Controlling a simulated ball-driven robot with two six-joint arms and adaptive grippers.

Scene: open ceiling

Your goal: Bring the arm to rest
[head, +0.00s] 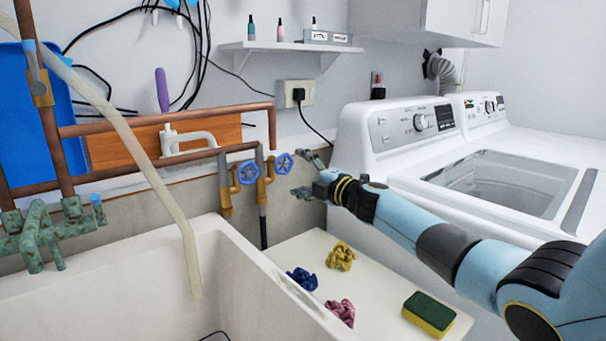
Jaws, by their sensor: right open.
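My right arm (440,240) comes in from the lower right and reaches toward the middle of the picture. Its gripper (304,174) is open and empty, with its fingers spread just right of two blue valve wheels. The right valve wheel (285,162) is very close to the upper finger in the picture; I cannot tell whether they touch. The left valve wheel (248,173) is apart from the gripper. My left gripper is not in view.
A white sink (225,262) fills the lower left. Beside it, a pale board (375,292) holds crumpled blue, yellow and pink cloths and a green-yellow sponge (429,313). White washing machines (385,135) stand at right behind my arm. Copper pipes (165,122) run along the wall.

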